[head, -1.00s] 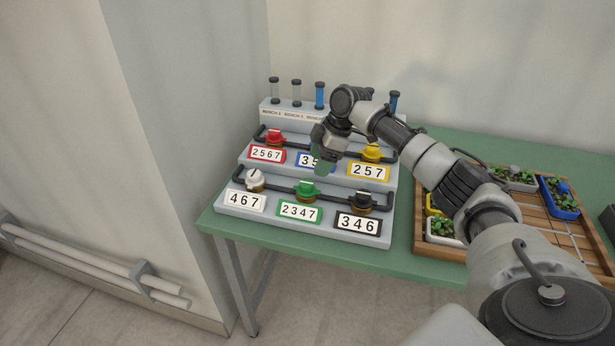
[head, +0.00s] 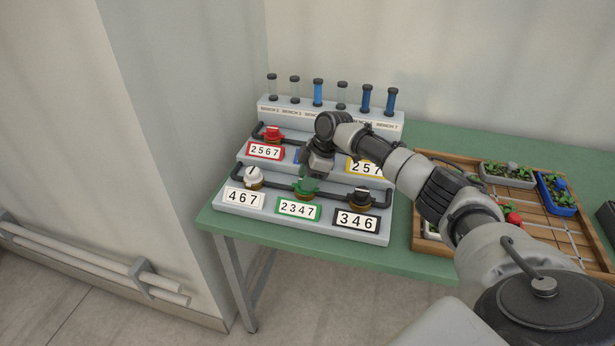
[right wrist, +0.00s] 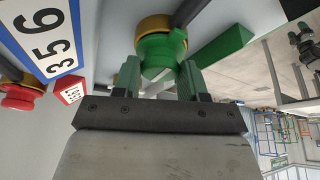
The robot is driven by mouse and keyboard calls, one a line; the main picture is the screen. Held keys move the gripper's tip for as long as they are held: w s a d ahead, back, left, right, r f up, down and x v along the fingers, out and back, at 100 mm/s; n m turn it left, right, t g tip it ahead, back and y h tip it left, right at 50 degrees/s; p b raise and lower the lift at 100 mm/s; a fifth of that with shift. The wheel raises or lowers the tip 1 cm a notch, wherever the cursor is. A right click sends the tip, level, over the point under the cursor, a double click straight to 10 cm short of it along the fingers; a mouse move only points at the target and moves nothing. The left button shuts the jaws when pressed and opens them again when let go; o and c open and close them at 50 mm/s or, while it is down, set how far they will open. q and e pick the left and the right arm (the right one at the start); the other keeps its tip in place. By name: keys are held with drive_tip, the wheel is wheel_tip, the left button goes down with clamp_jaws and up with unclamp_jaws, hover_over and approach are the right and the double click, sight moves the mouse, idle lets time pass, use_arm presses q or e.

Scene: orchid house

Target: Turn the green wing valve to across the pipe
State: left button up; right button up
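The green wing valve (head: 306,192) sits on the lower pipe of the stepped panel, above the green-framed 2347 plate (head: 298,209). My right gripper (head: 308,176) is right over it and hides most of its wing in the head view. In the right wrist view, the green valve (right wrist: 158,52) lies ahead between my two spread fingers (right wrist: 158,82), with its yellow collar behind it. The fingers stand apart on either side, and I cannot tell whether they touch it. The wing's angle is not clear. My left gripper is not in view.
The white valve (head: 253,177) and black valve (head: 361,197) flank it on the same pipe. The red valve (head: 273,133) is on the upper row. Blue-filled and clear tubes line the panel's back. A wooden tray (head: 538,229) with seedlings lies right, beneath my arm.

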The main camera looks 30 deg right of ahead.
drive_tip(key=shift+c, duration=1.1)
drive_tip(key=shift+s+r+m+p, duration=0.1)
drive_tip(key=shift+r+m+p, duration=0.1)
drive_tip(key=shift+m+p, duration=0.5)
drive_tip(key=m+t+h+p, duration=0.1)
drive_tip(key=m+p, duration=0.2)
drive_tip(key=p, duration=0.1)
drive_tip(key=m+h+p, duration=0.1)
drive_tip(key=m+p, duration=0.3)
drive_tip(key=p, duration=0.1)
drive_tip(key=m+t+h+p, duration=0.1)
drive_tip(key=m+p, duration=0.2)
drive_tip(key=p, duration=0.1)
drive_tip(key=shift+a+r+m+t+h+p, duration=0.15)
drive_tip(key=shift+a+m+t+h+p, duration=0.15)
drive_tip(key=shift+a+m+h+p, duration=0.1)
drive_tip(key=m+h+p, duration=0.1)
drive_tip(key=m+p, duration=0.1)
drive_tip(key=shift+m, duration=0.3)
drive_tip(key=shift+f+m+h+p, duration=0.2)
drive_tip(key=shift+m+h+p, duration=0.45)
drive_tip(key=shift+m, duration=0.85)
drive_tip(key=o, duration=0.9)
drive_tip(key=shift+f, duration=0.1)
